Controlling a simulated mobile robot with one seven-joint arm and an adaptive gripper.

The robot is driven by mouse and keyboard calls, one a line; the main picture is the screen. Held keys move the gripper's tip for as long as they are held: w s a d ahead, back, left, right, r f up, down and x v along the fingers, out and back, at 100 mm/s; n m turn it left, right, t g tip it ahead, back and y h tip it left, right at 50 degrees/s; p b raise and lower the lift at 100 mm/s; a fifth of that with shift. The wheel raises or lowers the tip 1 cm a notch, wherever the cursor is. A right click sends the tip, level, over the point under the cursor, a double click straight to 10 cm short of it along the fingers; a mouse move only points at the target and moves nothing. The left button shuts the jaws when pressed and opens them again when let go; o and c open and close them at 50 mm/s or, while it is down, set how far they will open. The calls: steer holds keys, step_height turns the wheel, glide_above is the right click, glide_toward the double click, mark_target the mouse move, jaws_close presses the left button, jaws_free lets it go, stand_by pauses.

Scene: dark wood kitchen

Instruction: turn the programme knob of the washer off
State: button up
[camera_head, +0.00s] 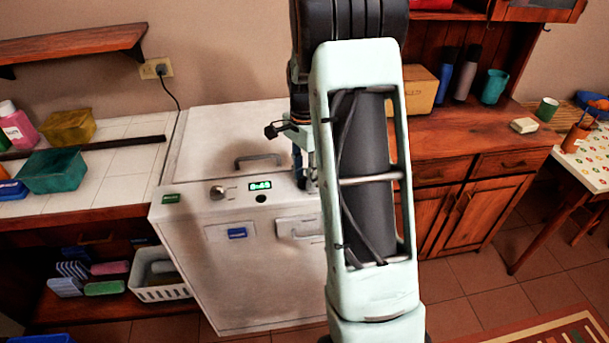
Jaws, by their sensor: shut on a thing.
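The white washer (195,245) stands left of centre. Its sloping front panel carries a silver knob (218,192) at the left, a lit green display (260,185) and a black round button (261,198). My gripper (306,183) points down at the right part of this panel, right of the display. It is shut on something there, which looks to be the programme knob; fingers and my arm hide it. Which way the knob points cannot be seen.
My arm covers the washer's right side. A grey lid handle (258,160) stands on the washer top behind the panel. A tiled counter (120,176) with a teal bin (52,172) is at left. A wooden cabinet (480,185) stands at right.

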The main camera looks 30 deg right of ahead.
mark_target(304, 177)
steer(key=n, duration=0.6)
steer(key=shift+n, duration=0.3)
steer(key=n, duration=0.5)
steer(key=shift+n, duration=0.4)
steer(key=o, duration=1.2)
steer(key=shift+c, duration=0.2)
step_height(304, 177, up, 12)
